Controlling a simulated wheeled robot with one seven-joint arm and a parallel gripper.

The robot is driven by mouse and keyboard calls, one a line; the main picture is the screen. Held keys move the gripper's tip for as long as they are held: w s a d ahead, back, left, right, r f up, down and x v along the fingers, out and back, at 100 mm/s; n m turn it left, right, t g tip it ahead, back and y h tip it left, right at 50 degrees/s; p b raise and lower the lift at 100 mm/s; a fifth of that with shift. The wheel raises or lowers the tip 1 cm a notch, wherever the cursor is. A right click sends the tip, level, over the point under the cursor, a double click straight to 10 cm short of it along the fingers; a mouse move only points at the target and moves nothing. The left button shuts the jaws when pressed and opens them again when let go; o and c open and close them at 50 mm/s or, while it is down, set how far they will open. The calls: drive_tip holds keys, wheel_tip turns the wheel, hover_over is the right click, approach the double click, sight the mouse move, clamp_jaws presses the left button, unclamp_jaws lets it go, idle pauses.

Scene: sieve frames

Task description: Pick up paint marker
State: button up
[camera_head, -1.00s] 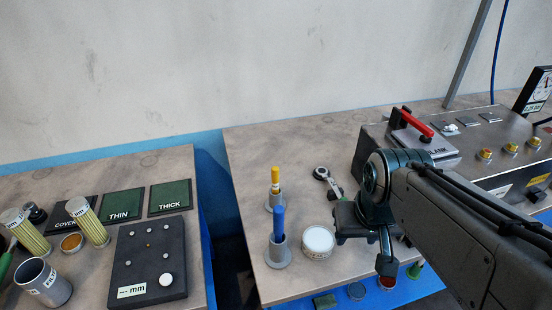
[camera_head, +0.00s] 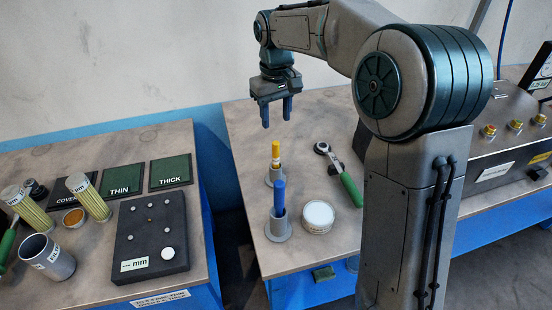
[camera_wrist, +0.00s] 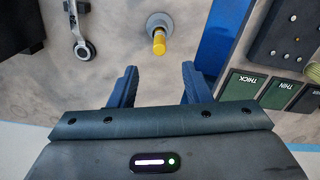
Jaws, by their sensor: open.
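My gripper (camera_head: 277,118) is open and empty, fingers down, above and apart from the yellow stick. In the wrist view the yellow stick (camera_wrist: 159,42) and its holder (camera_wrist: 158,20) lie just beyond the open fingertips (camera_wrist: 159,72), roughly centred between them.
A white-lidded round tin (camera_head: 318,215) stands beside the blue stick's holder. A green-handled ratchet-like tool (camera_head: 342,178) lies to the right. A dark control box (camera_head: 495,160) stands farther right. A gap separates the left table (camera_head: 100,160), which holds plates and cups.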

sight(276, 153)
wheel_tip(276, 153, down, 8)
drive_tip(key=shift+w+a+f, duration=0.15)
drive_tip(key=shift+f, duration=0.1)
drive_tip(key=shift+w+f+p, duration=0.1)
drive_tip(key=shift+f+p, duration=0.7)
drive_tip(key=shift+f, duration=1.9)
clamp_jaws()
